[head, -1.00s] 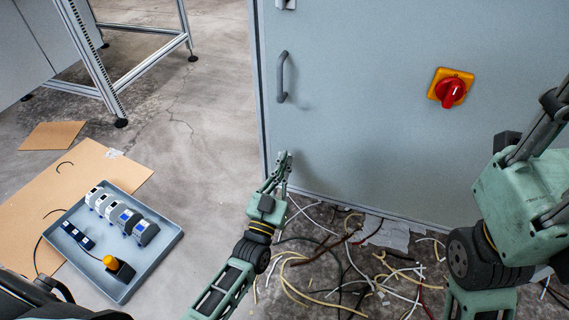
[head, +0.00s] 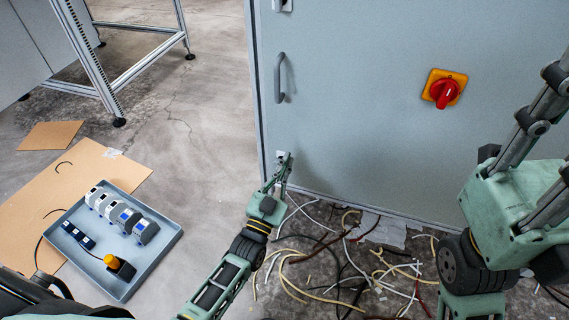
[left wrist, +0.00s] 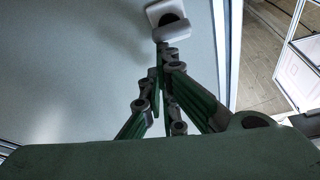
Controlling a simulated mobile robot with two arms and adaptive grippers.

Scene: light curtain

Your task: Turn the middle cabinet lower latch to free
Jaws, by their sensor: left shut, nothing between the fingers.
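The grey cabinet door (head: 350,130) has a small light lower latch (head: 279,154) near its bottom left corner, partly hidden by my left gripper. In the left wrist view the latch (left wrist: 168,16) is a pale rounded plate with a dark part in it, near the door's edge. My left gripper (head: 287,157) is shut and empty, its tips right by the latch. In the left wrist view the fingertips (left wrist: 163,48) come just up to the latch's lower side; I cannot tell whether they touch it. An upper latch (head: 283,4) shows at the top edge. My right gripper is out of view.
A grey door handle (head: 280,78) and a red rotary switch (head: 444,93) stick out from the door. Loose cables (head: 345,265) lie on the floor below. A blue-grey tray (head: 165,252) of parts lies at left on cardboard (head: 35,215).

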